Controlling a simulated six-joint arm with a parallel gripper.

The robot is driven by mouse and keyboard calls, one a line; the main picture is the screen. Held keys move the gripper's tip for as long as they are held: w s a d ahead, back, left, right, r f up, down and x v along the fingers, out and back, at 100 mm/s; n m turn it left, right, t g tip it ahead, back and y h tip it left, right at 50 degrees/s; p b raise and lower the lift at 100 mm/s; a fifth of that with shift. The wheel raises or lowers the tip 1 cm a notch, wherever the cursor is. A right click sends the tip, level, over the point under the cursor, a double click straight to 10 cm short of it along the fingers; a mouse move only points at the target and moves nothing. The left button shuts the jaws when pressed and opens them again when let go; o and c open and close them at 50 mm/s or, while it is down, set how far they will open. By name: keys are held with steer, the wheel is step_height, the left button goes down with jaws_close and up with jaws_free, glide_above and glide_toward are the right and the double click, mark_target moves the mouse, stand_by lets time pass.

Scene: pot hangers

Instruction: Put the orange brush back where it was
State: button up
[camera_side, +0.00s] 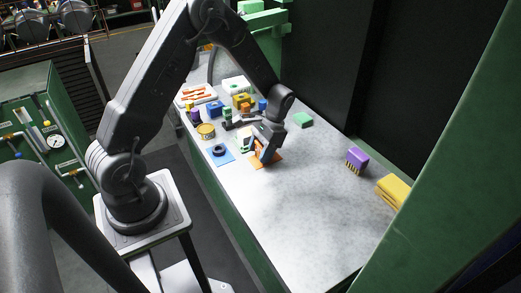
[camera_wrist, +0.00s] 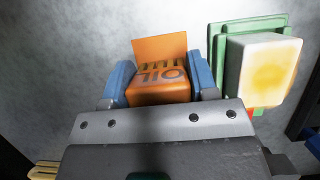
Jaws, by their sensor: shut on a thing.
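My gripper (camera_wrist: 163,85) is shut on the orange brush (camera_wrist: 160,92), with a blue finger on each side of it. In the wrist view an orange mat (camera_wrist: 160,45) shows just beyond the brush; dark lettering or bristle-like stripes lie where the two meet. In the side view my gripper (camera_side: 265,150) points down low over the orange mat (camera_side: 274,160) on the table. The brush is mostly hidden there by the fingers. I cannot tell whether the brush touches the mat.
A green holder (camera_wrist: 217,45) with a white and yellow block (camera_wrist: 264,65) stands close at the right in the wrist view. In the side view, a blue mat (camera_side: 227,159) with a black ring (camera_side: 219,150), a tin (camera_side: 206,132), a purple brush (camera_side: 357,156) and yellow blocks (camera_side: 393,190) are around. The front table is clear.

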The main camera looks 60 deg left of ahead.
steer(key=o, duration=0.4)
steer(key=shift+f, duration=0.15)
steer(key=o, duration=0.5)
steer(key=v, duration=1.2)
steer(key=s+d+r+t, duration=0.3)
steer(key=s+d+r, duration=0.1)
steer(key=r, duration=0.2)
steer(key=s+d+r+t, duration=0.2)
steer(key=s+d+r, duration=0.15)
steer(key=r, duration=0.35)
steer(key=s+d+t, duration=0.1)
steer(key=s, duration=0.3)
steer(key=s+d+r+t, duration=0.1)
steer(key=s+d+t, duration=0.1)
steer(key=s, duration=0.2)
steer(key=s+d+r+t, duration=0.1)
steer(key=s+d+t, duration=0.1)
steer(key=s, duration=0.2)
steer(key=shift+s+r, duration=0.1)
steer(key=shift+s, duration=0.25)
